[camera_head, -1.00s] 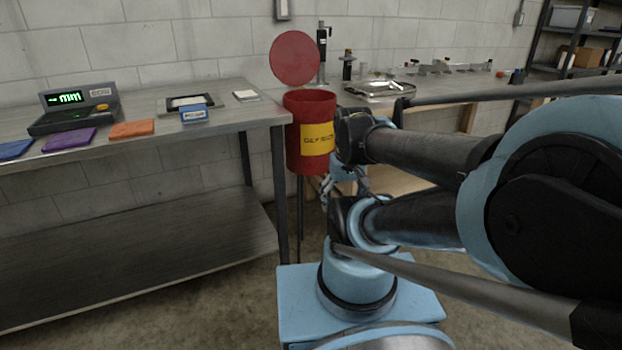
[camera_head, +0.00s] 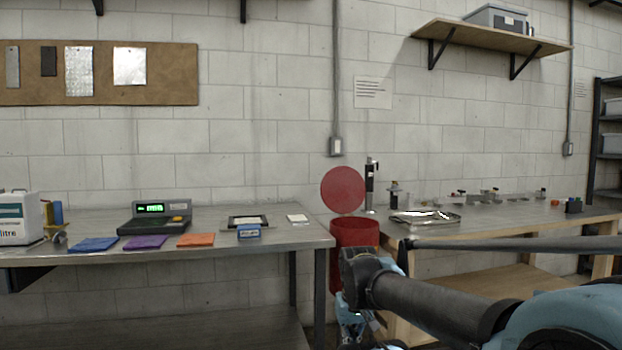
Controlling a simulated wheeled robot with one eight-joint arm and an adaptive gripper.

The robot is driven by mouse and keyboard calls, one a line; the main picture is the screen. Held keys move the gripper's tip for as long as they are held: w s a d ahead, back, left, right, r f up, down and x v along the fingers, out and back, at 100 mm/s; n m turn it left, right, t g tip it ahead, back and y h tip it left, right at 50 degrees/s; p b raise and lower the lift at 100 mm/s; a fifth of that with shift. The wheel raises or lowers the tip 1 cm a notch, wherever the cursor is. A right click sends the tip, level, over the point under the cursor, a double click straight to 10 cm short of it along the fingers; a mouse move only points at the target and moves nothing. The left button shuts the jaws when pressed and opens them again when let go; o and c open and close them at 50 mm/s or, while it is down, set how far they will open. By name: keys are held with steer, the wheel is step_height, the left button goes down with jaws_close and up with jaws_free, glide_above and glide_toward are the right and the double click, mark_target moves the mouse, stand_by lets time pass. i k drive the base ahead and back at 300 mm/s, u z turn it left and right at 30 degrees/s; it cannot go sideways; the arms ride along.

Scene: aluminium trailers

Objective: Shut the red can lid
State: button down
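The red can (camera_head: 354,234) stands in the gap between the two benches, with its lower part hidden behind my arm. Its round red lid (camera_head: 342,190) stands open, raised upright at the back of the can against the wall side. My arm reaches in from the lower right, in front of the can. My gripper seems to be low in front of the can, at the bottom edge of the view, largely hidden by my own arm links; its fingers cannot be made out.
A metal bench (camera_head: 180,252) on the left holds a scale (camera_head: 155,216) and coloured cloths. A wooden bench (camera_head: 520,223) on the right holds a metal tray (camera_head: 425,217) and small fittings. A dark upright device (camera_head: 371,186) stands right of the lid.

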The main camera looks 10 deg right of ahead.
mark_target(343, 189)
steer(key=u, duration=0.7)
steer(key=k, duration=1)
steer(key=u, duration=0.5)
steer(key=i, duration=1)
steer(key=z, duration=1.15)
steer(key=i, duration=0.7)
steer(key=z, duration=0.4)
